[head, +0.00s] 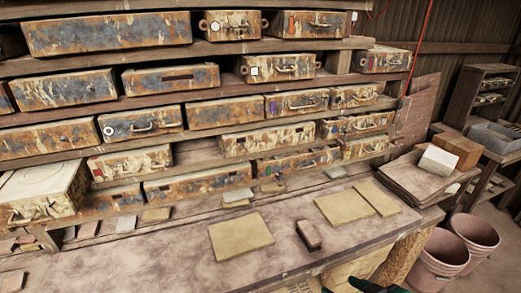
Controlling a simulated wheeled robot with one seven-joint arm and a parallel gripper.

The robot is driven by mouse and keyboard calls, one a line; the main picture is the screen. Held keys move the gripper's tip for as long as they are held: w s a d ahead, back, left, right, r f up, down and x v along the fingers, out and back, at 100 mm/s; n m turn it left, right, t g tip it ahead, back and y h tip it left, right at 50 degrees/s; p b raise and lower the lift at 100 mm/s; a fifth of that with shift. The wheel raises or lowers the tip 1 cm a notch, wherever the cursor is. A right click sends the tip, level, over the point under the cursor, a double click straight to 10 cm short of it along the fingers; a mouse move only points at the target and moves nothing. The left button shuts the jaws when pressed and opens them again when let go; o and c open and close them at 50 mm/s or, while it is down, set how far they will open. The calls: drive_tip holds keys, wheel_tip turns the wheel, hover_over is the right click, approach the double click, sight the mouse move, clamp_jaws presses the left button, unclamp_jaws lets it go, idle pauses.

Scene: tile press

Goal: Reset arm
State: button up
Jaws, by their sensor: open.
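My gripper (372,283) shows only in part at the bottom edge of the head view, right of the middle. It is a dark shape with green parts, cut off by the frame. It is open, and I see nothing held in it. It appears in front of the near edge of the workbench (170,268). The rest of my arm is out of view.
On the bench lie a small brown block (309,234) and flat yellowish tiles, one at left (240,237) and one at right (343,207). Shelves of rusty moulds (108,33) rise behind. Pinkish buckets (440,255) stand at lower right.

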drive_tip(key=w+a+f+m+t, duration=0.3)
drive_tip(key=w+a+f+m, duration=0.15)
drive_tip(key=a+f, duration=0.5)
drive_tip(key=s+a+f+m+h, duration=0.3)
drive_tip(key=s+a+f, duration=0.2)
drive_tip(key=s+f, duration=0.15)
drive_tip(key=s+a+f+t+h, duration=0.1)
drive_tip(key=s+a+f+h, duration=0.2)
drive_tip(key=s, duration=1)
drive_tip(key=s+a+r+n+t+y, duration=0.2)
drive_tip(key=s+r+n, duration=0.1)
drive_tip(key=s, duration=0.8)
drive_tip(key=shift+a+r+y, duration=0.3)
drive_tip(key=shift+r, duration=0.5)
drive_tip(key=shift+n, duration=0.25)
drive_tip(key=shift+c, duration=0.2)
drive_tip(key=c, duration=0.5)
drive_tip(key=shift+w, duration=0.15)
drive_tip(key=shift+c, duration=0.2)
